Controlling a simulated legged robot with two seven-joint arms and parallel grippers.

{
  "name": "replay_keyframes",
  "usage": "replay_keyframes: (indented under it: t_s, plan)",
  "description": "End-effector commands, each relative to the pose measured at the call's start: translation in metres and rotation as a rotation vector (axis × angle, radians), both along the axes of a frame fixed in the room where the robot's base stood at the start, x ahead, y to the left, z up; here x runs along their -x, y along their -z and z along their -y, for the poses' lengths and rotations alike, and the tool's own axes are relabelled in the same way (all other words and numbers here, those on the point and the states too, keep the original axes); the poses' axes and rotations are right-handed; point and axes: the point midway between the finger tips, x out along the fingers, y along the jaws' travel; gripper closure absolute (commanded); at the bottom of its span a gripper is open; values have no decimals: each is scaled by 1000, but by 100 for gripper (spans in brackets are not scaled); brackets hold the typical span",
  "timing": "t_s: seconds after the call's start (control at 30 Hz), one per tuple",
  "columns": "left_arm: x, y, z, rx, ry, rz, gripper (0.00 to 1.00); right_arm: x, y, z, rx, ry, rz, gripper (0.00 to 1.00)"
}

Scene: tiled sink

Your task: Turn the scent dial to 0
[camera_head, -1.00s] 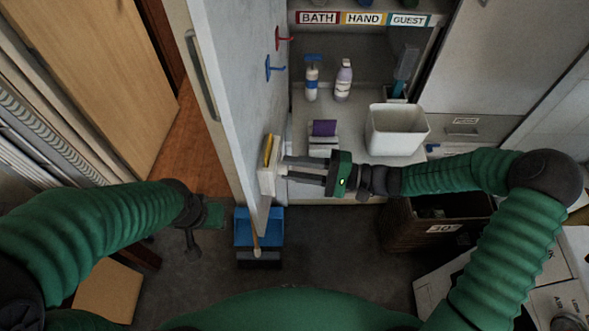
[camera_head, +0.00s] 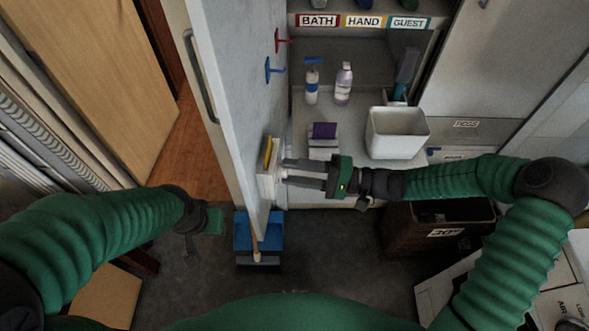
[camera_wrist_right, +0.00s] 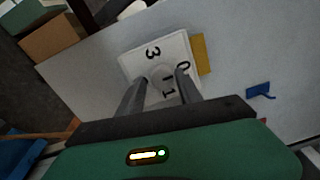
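The scent dial is a white square plate with a round pale knob (camera_wrist_right: 163,76) on the cabinet door's inner face. The right wrist view shows the numbers 3, 0 and 1 on the plate (camera_wrist_right: 136,62); any other number is hidden. A short dark mark shows near the knob, but its setting is hard to read. In the head view the plate (camera_head: 266,184) is seen edge-on. My right gripper (camera_wrist_right: 167,75) has its fingers apart on either side of the knob; contact is unclear. My left gripper (camera_head: 203,220) hangs low at the left, its fingers unclear.
The open door (camera_head: 235,95) carries red (camera_head: 283,40) and blue (camera_head: 270,69) hooks and a yellow piece (camera_head: 268,150) beside the dial. A blue dustpan (camera_head: 243,232) is below.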

Motion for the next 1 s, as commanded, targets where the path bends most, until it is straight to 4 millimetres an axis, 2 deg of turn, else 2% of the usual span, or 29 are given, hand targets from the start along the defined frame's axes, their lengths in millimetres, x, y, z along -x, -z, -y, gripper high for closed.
replay_keyframes:
  t_s: [0.33, 0.47, 0.57, 0.9, 1.0]
  plan:
    - [0, 0, 0, 0, 0, 0, 64, 0, -2, 0, -4, 1, 1, 48]
    - [0, 2, 0, 0, 0, 0, 64, 0, -1, 11, -2, 4, 2, 48]
    - [0, 5, 0, 0, 0, 0, 64, 3, 1, 33, -1, 6, 1, 48]
    - [0, 16, 0, 0, 0, 0, 64, 16, 5, 130, -2, 6, 1, 48]
    - [0, 18, 0, 0, 0, 0, 64, 19, 5, 150, -3, 5, 1, 48]
